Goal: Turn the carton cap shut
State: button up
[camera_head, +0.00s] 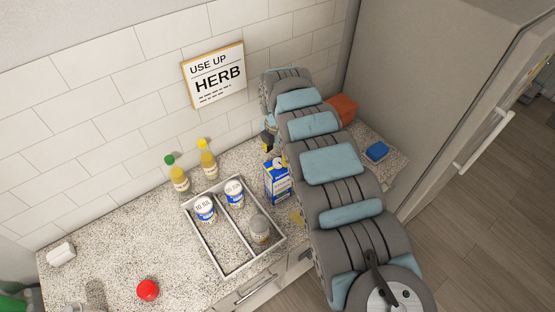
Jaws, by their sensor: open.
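A blue and white carton (277,182) stands upright on the speckled counter, just right of the divided tray. My arm covers its right side. Its cap cannot be made out clearly. My gripper (268,143) shows only as a small dark part beside my arm, at the carton's top. It is open. The fingertips are mostly hidden, so I cannot tell whether they touch the cap.
A divided tray (219,254) holds two white tubs and a grey-lidded jar (259,229). Two bottles (207,160) stand behind it. A red round item (148,290) lies front left. An orange box (344,108) and blue item (377,151) are right of my arm.

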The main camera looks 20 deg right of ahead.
aim_at(278, 162)
jog(key=shift+f, duration=1.85)
jog(key=shift+c, duration=0.3)
grip_shut()
